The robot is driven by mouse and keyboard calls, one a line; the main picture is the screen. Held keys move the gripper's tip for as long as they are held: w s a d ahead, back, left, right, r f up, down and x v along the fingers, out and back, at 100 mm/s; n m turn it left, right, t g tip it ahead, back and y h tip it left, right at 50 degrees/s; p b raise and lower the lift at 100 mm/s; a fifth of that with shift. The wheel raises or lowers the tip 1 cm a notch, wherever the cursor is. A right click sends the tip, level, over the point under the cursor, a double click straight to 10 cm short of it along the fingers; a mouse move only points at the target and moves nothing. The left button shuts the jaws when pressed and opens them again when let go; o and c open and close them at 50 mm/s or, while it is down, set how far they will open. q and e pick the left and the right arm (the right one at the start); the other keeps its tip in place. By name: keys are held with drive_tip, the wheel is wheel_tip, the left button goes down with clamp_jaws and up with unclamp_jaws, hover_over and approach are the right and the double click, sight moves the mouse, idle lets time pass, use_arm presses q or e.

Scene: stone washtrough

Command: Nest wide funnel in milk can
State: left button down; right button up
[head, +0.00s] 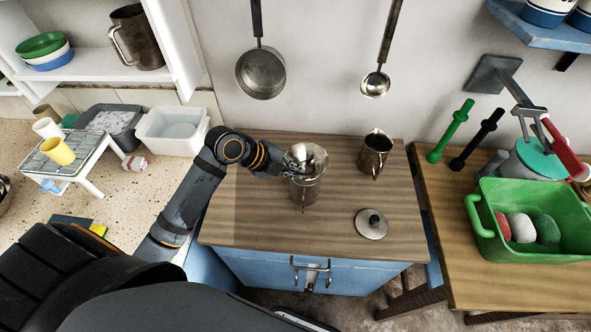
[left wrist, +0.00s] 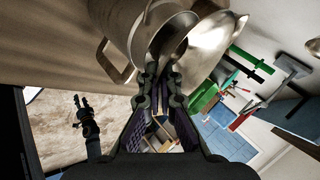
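The wide funnel (head: 305,155) is a shiny metal cone over the mouth of the milk can (head: 304,194), a metal can on the wooden cabinet top. The funnel looks slightly tilted; I cannot tell whether its spout is inside the can. My left gripper (head: 286,173) is at the funnel's left side. In the left wrist view its fingers (left wrist: 166,72) are closed together on the funnel (left wrist: 212,45), beside the can (left wrist: 152,25) with its handle. A dark gripper, seemingly my right one (left wrist: 83,108), shows small at the left there; its fingers are unclear.
A metal jug (head: 375,153) stands to the right on the cabinet top, and a round lid (head: 371,224) lies in front. A pan (head: 261,73) and ladle (head: 375,84) hang behind. A green basin (head: 486,224) stands on the right table. The cabinet top's front left is clear.

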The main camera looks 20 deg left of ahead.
use_arm(q)
drive_tip(key=c, duration=1.4)
unclamp_jaws()
drive_tip(key=shift+c, duration=0.2)
drive_tip(key=o, duration=0.5)
drive_tip(key=shift+r+p, duration=2.7)
drive_tip(key=shift+r, duration=0.9)
drive_tip(key=shift+f, duration=0.1)
